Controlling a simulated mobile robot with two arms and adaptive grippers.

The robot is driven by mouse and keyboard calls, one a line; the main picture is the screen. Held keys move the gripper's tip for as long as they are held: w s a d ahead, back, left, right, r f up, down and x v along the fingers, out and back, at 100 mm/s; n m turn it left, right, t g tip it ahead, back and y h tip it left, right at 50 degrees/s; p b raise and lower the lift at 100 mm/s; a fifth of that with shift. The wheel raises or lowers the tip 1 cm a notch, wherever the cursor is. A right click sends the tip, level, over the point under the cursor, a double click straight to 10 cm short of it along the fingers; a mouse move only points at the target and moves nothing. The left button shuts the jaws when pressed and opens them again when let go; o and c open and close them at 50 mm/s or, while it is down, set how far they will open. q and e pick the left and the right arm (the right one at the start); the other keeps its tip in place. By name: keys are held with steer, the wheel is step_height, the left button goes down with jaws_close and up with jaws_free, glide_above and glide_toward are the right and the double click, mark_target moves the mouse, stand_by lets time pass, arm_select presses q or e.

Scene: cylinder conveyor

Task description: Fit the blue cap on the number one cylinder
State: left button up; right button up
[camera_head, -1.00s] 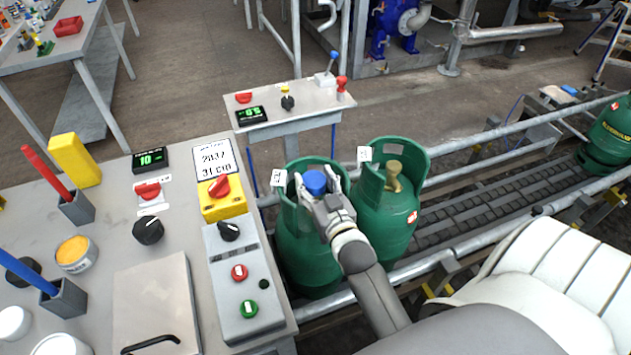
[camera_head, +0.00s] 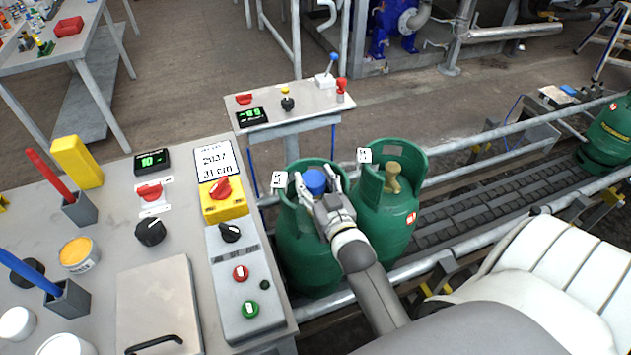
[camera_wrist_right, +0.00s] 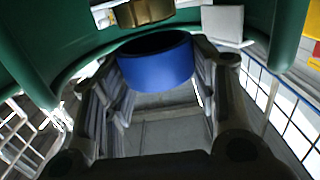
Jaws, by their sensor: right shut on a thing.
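The blue cap (camera_head: 314,182) is between the fingers of my right gripper (camera_head: 320,187), which is shut on it. The gripper and cap are at the collar opening of the nearer left green cylinder (camera_head: 302,250). In the right wrist view the blue cap (camera_wrist_right: 156,62) sits between the two fingers, with a brass valve (camera_wrist_right: 143,12) just beyond it and apart in the picture. I cannot tell whether they touch. A second green cylinder (camera_head: 385,222) with a bare brass valve (camera_head: 392,177) stands beside it. Both carry white tags too small to read surely. My left gripper is out of view.
The cylinders stand on a roller conveyor (camera_head: 480,211) with side rails; another green cylinder (camera_head: 609,135) is at far right. A control desk (camera_head: 120,225) with knobs and buttons is at left. A small table (camera_head: 310,97) with a display and levers stands behind.

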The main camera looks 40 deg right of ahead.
arm_select(q)
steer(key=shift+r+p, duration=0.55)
steer(key=shift+p, duration=0.05)
stand_by(2.1)
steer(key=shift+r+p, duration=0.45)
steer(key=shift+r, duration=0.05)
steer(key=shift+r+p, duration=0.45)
steer(key=shift+p, duration=0.05)
stand_by(2.4)
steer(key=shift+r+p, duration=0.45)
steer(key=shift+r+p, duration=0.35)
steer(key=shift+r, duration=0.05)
stand_by(1.0)
